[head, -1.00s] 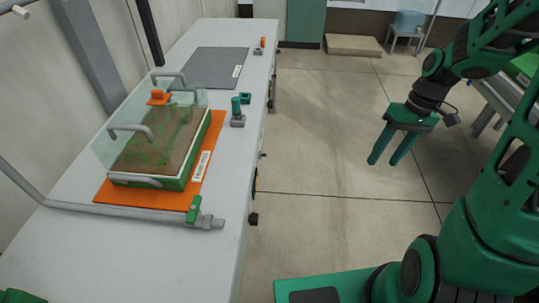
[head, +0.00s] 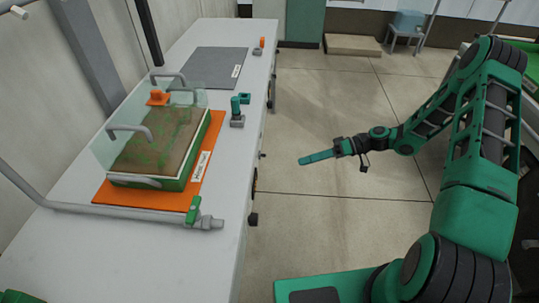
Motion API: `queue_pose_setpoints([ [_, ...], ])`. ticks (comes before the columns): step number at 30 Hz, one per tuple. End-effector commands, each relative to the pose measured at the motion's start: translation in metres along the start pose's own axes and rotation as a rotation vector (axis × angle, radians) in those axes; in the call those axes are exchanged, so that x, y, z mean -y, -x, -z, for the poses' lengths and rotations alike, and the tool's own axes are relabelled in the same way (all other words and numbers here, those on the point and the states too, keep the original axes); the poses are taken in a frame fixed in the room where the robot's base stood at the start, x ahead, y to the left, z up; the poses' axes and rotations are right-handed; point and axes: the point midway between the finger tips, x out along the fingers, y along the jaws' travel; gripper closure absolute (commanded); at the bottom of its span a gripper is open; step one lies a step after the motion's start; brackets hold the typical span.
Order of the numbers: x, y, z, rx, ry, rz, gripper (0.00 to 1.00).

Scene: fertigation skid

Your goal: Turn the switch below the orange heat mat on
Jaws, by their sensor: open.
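The orange heat mat (head: 140,197) lies on the white bench at left, under a green tray of soil with a clear cover. Below it, on the bench's front side, small dark fittings show almost edge-on, one a black knob (head: 253,219). I cannot tell which is the switch or how it is set. My gripper (head: 301,160) is open and empty over the floor, to the right of the bench and apart from it. Its fingers point left toward the bench and overlap in this side-on view.
A grey pipe with a green-handled valve (head: 194,210) runs along the mat's near edge. A teal-handled valve (head: 238,112), a dark grey mat (head: 207,66) and an orange-handled valve (head: 258,46) are farther back on the bench. The floor (head: 330,215) beside the bench is clear.

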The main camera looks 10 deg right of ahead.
Motion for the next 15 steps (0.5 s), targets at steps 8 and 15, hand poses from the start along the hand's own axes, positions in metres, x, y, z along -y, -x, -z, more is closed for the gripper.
queue_pose_setpoints([
  [8,-0.018,-0.02,0.017,-0.264,0.079,0.124,0.48],
  [15,-0.022,-0.024,0.024,-0.353,0.105,0.152,0.48],
])
